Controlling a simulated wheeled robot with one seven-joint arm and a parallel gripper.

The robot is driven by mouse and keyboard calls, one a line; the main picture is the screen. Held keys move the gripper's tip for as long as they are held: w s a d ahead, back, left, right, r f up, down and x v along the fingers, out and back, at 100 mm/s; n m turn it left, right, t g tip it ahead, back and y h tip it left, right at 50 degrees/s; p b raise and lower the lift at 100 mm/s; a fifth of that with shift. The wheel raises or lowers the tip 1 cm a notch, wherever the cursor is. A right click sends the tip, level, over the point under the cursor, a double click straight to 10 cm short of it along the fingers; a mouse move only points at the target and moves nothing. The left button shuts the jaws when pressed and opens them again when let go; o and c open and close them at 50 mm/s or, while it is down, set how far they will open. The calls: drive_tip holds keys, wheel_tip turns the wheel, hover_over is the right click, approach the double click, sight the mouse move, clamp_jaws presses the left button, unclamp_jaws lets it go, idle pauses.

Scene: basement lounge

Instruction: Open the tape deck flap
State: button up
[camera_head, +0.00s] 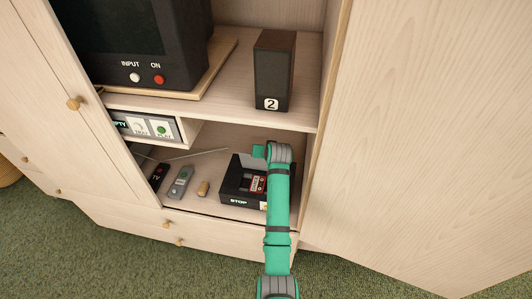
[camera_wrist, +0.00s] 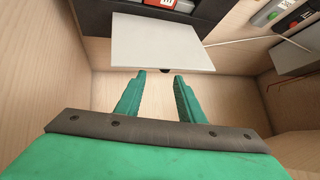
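The black tape deck (camera_head: 233,200), marked STOP, sits on the lower shelf in the head view, partly covered by my arm. Its top shows dark raised parts and a red-and-grey item. In the wrist view a flat pale grey panel (camera_wrist: 160,42) stands in front of the deck's dark body (camera_wrist: 120,8); I cannot tell for sure that it is the flap. A small dark spot shows at its lower edge. My gripper (camera_wrist: 161,73) is open and empty, its two green fingertips just short of that edge. Contact cannot be told. In the head view the fingers are mostly hidden.
A grey remote (camera_head: 180,182), a dark remote (camera_head: 157,176) and a small tan cylinder (camera_head: 203,188) lie left of the deck. A speaker marked 2 (camera_head: 274,70) stands on the shelf above. The large open door (camera_head: 420,130) is at right. Cabinet walls are close around my gripper.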

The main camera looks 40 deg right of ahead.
drive_tip(key=shift+v, duration=1.95)
drive_tip(key=shift+a, duration=0.1)
drive_tip(key=shift+s+f, duration=0.1)
drive_tip(key=shift+f, duration=0.05)
drive_tip(key=s+a+f+n+t, duration=0.1)
drive_tip(key=s+a+f, duration=0.1)
drive_tip(key=a+f, duration=0.5)
drive_tip(key=s+a+f+n, duration=0.1)
drive_tip(key=a+f, duration=0.4)
drive_tip(key=a, duration=0.4)
drive_tip(key=s+a+f+n+t, duration=0.1)
drive_tip(key=s+a+f, duration=0.1)
drive_tip(key=s+a, duration=0.45)
drive_tip(key=s+a+f+n+t, duration=0.15)
drive_tip(key=s+a, duration=0.25)
drive_tip(key=a, duration=0.6)
drive_tip(key=s+a+r+n+t+y, duration=0.2)
drive_tip(key=s+a+r, duration=0.6)
drive_tip(key=s, duration=0.4)
drive_tip(key=s+a+r+n+t+y, duration=0.2)
drive_tip(key=s+a+r+n, duration=0.1)
drive_tip(key=s+a+r, duration=0.6)
drive_tip(key=s+a, duration=0.1)
drive_tip(key=s, duration=0.3)
drive_tip(key=shift+s+r+y, duration=0.2)
drive_tip(key=shift+s+y, duration=0.05)
drive_tip(key=shift+y, duration=0.05)
